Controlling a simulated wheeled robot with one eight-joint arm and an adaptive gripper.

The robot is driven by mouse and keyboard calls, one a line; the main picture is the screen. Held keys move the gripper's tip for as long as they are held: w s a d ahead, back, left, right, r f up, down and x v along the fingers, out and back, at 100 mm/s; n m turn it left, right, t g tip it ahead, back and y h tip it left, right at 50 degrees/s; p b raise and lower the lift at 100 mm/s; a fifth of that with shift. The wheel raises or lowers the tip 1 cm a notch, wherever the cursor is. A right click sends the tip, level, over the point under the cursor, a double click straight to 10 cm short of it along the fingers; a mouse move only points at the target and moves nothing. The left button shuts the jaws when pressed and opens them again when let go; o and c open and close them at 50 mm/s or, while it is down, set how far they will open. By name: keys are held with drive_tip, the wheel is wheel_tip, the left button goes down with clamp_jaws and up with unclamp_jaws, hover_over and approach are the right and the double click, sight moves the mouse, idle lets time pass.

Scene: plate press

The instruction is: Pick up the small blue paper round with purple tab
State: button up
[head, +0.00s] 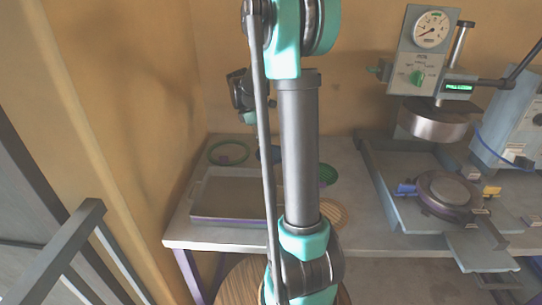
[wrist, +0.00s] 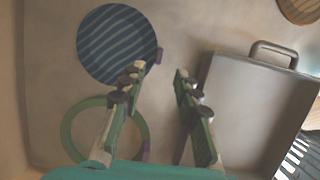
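The blue paper round (wrist: 112,45) with dark stripes lies flat at the upper left of the wrist view. Its purple tab (wrist: 158,55) sticks out on the right side, towards my gripper. In the head view only a bit of the blue round (head: 276,154) shows behind my arm. My gripper (wrist: 160,69) is open, with nothing between its fingers. In the picture its left fingertip is close to the round's lower right edge, and the tab lies just above the gap between the fingers. Height above the table is unclear.
A green ring (wrist: 70,127) with a purple tab lies partly behind my left finger. A grey tray (wrist: 245,105) with a handle stands on the right. A brown round (head: 333,213) and a green round (head: 328,174) lie nearby. A gauge press (head: 437,121) stands further right.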

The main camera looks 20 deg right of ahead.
sight(270, 165)
drive_tip(key=shift+x, duration=3.65)
drive_tip(key=shift+d, duration=0.15)
clamp_jaws()
